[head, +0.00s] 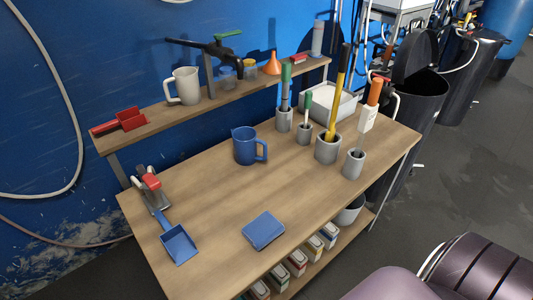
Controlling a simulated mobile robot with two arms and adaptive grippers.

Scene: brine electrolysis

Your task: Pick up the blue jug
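The blue jug (245,146) stands upright on the wooden workbench (200,205), left of the grey holders and just in front of the raised shelf. Its open top faces up and its handle points right. Nothing touches it, and there is bare wood around it. Neither of my grippers shows in the head view.
Grey holders with upright tools (328,148) stand to the right, near a white tray (345,103). A blue scoop (179,244) and a flat blue item (263,230) lie in front. The raised shelf (215,103) carries a pale jug (186,85) and a red scoop (129,118).

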